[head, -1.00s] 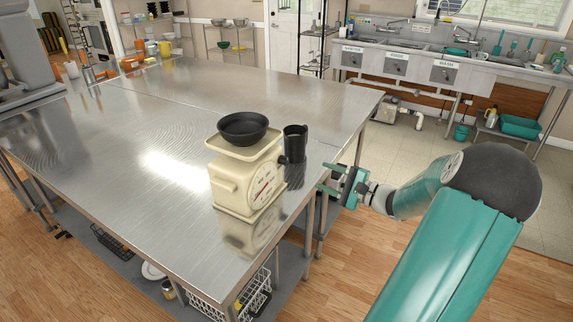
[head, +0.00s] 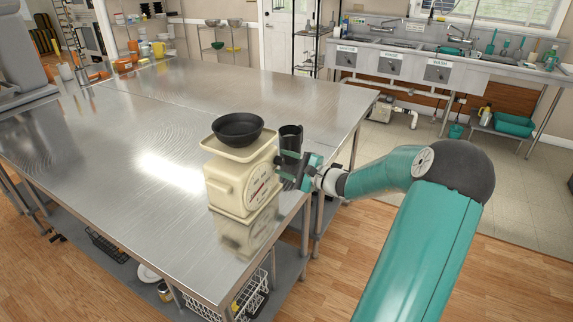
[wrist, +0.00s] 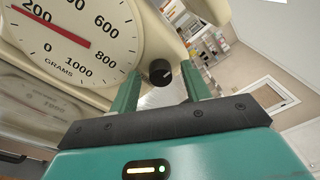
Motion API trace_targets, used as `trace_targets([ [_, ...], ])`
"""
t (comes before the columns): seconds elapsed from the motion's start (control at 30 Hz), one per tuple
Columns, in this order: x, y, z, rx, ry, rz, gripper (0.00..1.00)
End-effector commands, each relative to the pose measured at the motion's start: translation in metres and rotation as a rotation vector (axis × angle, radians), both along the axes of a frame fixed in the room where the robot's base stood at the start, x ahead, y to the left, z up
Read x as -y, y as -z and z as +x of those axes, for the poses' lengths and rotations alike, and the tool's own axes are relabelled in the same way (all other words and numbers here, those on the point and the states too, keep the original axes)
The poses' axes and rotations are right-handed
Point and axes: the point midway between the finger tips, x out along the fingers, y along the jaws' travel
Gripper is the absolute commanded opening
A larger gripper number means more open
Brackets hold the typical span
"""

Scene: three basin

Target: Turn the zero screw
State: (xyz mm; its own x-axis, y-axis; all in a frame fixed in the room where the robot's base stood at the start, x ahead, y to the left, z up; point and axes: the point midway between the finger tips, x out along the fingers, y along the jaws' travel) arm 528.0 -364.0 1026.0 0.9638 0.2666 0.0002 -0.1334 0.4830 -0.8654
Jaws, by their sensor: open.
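A cream kitchen scale (head: 229,185) stands upright on the steel table, with a dark bowl (head: 238,129) on its pan. Its dial (wrist: 70,32) fills the upper left of the wrist view, and the red needle points near 200 grams. The black zero screw (wrist: 160,72) sticks out at the dial's side. In the wrist view it lies between the two teal fingertips of my gripper (wrist: 157,84). My gripper (head: 281,171) is open at the scale's right side. I cannot tell whether a finger touches the screw. In the head view the gripper hides the screw.
A black cup (head: 291,137) stands on the table right behind the scale and my gripper. The steel table (head: 120,190) is bare to the left of the scale. Its edge runs just below the gripper. Sinks (head: 440,65) line the far wall.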

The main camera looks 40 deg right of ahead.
Motion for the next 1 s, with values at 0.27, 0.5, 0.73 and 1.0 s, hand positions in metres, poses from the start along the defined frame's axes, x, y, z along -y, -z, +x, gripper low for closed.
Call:
trace_targets([
  [0.27,0.0,0.0,-0.0004,0.0,0.0,0.0,0.08],
  [0.5,0.0,0.0,-0.0006,-0.003,-0.001,0.007,0.03],
  [0.73,-0.0001,-0.0005,-0.0004,-0.025,-0.001,0.066,0.03],
  [1.0,0.0001,-0.001,-0.0002,-0.087,-0.001,0.238,0.03],
])
